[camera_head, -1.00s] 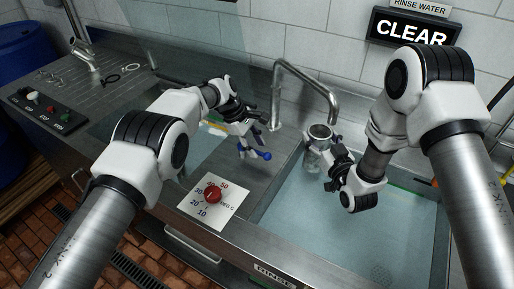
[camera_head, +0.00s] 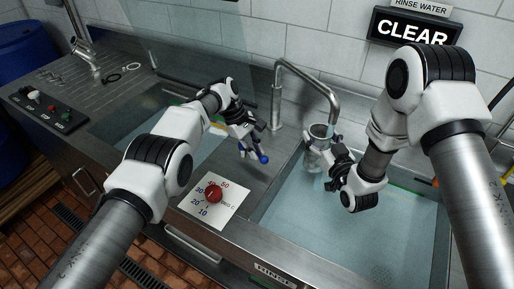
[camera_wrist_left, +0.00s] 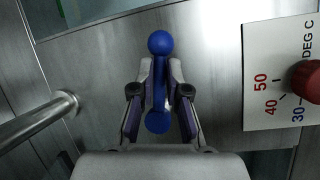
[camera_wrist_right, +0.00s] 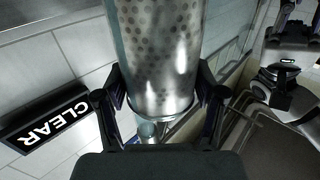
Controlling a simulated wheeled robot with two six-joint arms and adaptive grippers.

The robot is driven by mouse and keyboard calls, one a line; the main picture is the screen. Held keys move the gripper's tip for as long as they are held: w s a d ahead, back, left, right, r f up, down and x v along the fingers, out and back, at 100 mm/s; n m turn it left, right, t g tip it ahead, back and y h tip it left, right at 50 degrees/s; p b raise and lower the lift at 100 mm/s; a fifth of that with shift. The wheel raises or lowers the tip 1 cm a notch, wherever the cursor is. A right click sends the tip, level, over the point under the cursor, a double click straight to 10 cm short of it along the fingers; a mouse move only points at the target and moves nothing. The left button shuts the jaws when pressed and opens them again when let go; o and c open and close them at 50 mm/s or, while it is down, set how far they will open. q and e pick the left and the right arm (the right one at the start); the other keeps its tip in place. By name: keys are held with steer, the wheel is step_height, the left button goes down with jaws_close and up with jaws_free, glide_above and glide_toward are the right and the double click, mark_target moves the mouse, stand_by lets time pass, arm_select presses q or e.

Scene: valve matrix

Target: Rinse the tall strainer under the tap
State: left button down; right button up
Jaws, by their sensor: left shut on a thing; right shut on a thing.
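The tall strainer (camera_head: 318,150) is a perforated metal cylinder held upright over the right basin, just below the spout of the tap (camera_head: 306,82). My right gripper (camera_head: 332,158) is shut on the strainer; the right wrist view also shows the strainer (camera_wrist_right: 160,50) between the fingers. My left gripper (camera_head: 248,145) is shut on a blue lever with round ends (camera_head: 262,158), left of the tap base. In the left wrist view the blue lever (camera_wrist_left: 159,85) lies between the fingers. I cannot make out running water at the spout.
A dial with a red knob (camera_head: 213,194) sits on the counter in front. The right basin (camera_head: 350,235) holds water; a left basin is partly behind my left arm. A sign reading CLEAR (camera_head: 410,30) hangs on the wall. A control panel (camera_head: 48,110) is at far left.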

arm_select(q)
steer(key=shift+s+a+m, duration=0.1)
steer(key=shift+a+m, duration=0.05)
steer(key=shift+m, duration=0.25)
steer(key=c, duration=1.2)
jaws_free()
step_height(320, 180, up, 10)
